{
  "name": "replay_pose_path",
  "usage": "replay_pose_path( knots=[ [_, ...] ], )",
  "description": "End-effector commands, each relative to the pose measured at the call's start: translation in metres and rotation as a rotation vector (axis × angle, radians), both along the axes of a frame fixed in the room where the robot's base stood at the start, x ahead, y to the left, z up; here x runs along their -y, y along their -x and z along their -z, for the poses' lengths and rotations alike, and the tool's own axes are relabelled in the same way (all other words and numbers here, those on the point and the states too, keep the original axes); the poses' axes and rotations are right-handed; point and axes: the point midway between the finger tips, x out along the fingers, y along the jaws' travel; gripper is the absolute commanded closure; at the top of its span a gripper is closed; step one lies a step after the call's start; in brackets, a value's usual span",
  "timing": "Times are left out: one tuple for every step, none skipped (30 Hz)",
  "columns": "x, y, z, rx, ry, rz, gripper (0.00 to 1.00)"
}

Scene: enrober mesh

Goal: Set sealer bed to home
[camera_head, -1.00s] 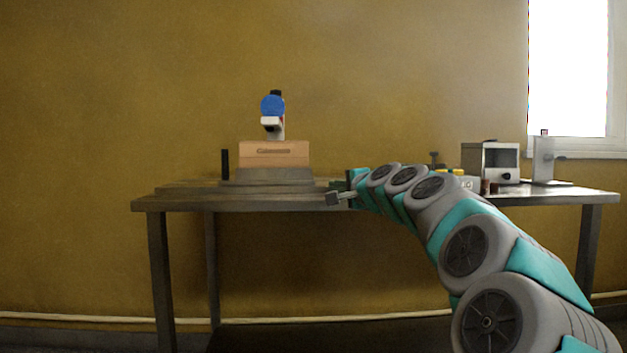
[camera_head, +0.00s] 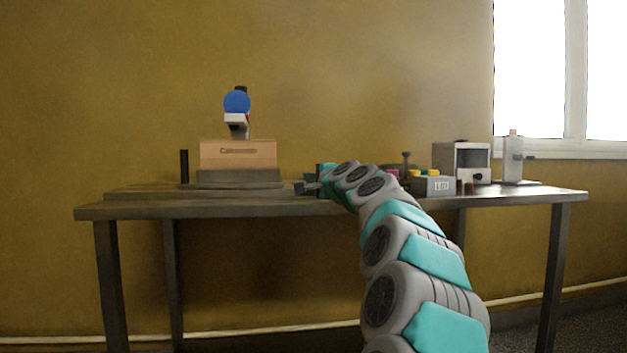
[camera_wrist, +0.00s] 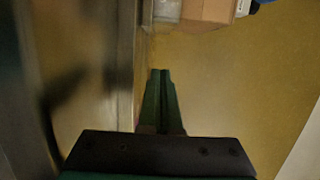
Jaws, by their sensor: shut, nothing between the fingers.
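A machine with a blue round head (camera_head: 237,102) on a short white and dark post stands at the left of the table. A light brown box (camera_head: 238,154) with a dark mark sits below the head, on a grey stepped bed (camera_head: 238,180). My gripper (camera_head: 303,188) is to the right of the bed, near the table's front edge, apart from the box. In the wrist view, my gripper's green fingers (camera_wrist: 160,75) are together and empty. The brown box (camera_wrist: 208,10) is at the top of that view, beyond the fingertips. Part of the bed is hard to make out there.
A dark upright post (camera_head: 184,166) stands left of the bed. Right of my arm are a grey labelled box (camera_head: 434,186), small coloured items, a boxy appliance (camera_head: 461,160) and a pale stand (camera_head: 513,159). The grey table (camera_head: 330,207) is against a yellow wall.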

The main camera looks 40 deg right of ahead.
Motion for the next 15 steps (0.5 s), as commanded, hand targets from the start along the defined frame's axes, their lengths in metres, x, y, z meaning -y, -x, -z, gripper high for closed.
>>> replay_pose_path(
  knots=[
    [0.003, -0.005, -0.001, 0.000, 0.003, 0.002, 1.00],
    [0.003, -0.008, -0.001, 0.001, 0.003, 0.002, 1.00],
    [0.004, -0.012, -0.002, 0.001, 0.003, 0.001, 1.00],
    [0.005, -0.016, -0.001, 0.000, 0.002, 0.000, 1.00],
    [0.006, -0.019, 0.000, -0.001, 0.002, -0.001, 1.00],
    [0.007, -0.023, 0.001, -0.002, 0.002, 0.000, 1.00],
    [0.009, -0.026, 0.001, -0.002, 0.002, 0.001, 1.00],
    [0.010, -0.027, 0.000, 0.000, 0.002, 0.002, 1.00],
    [0.011, -0.030, -0.002, 0.002, 0.003, 0.003, 1.00],
    [0.012, -0.032, -0.002, 0.003, 0.003, 0.003, 1.00],
    [0.012, -0.034, -0.002, 0.004, 0.002, 0.003, 1.00],
    [0.013, -0.038, -0.002, 0.003, 0.002, 0.003, 1.00],
    [0.013, -0.041, -0.001, 0.002, 0.002, 0.002, 1.00],
    [0.014, -0.043, 0.000, 0.001, 0.001, 0.001, 1.00],
    [0.009, -0.046, 0.000, 0.000, 0.002, -0.001, 1.00]
  ],
)
